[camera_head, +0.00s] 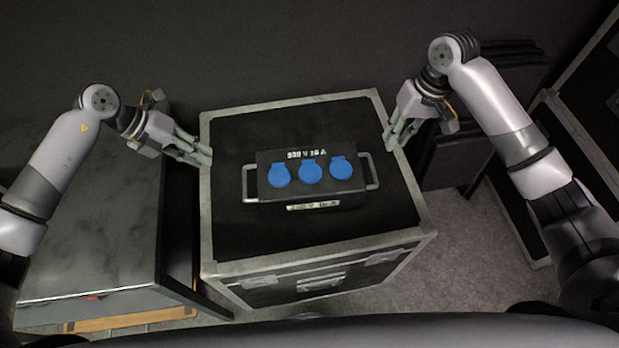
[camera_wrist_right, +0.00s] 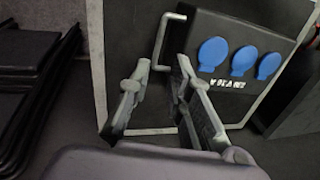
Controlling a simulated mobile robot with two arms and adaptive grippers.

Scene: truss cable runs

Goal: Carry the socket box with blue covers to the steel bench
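The black socket box (camera_head: 312,195) with three round blue covers lies on top of a black flight case (camera_head: 240,235) with metal edges. It has a metal handle at each end. My left gripper (camera_head: 205,158) is open and empty at the case's left edge, apart from the box. My right gripper (camera_head: 390,140) is open and empty at the case's right edge, apart from the box. In the right wrist view the box (camera_wrist_right: 245,40) and one handle (camera_wrist_right: 163,42) show beyond the open fingers of my right gripper (camera_wrist_right: 158,75). A dark, shiny-topped bench (camera_head: 90,225) stands at the left; I cannot tell if it is steel.
Stacked dark flat panels or chairs (camera_head: 455,155) stand right of the case. Another metal-edged case (camera_head: 590,110) is at the far right. Grey carpet (camera_head: 450,250) is free at the lower right. A narrow gap separates the bench from the case.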

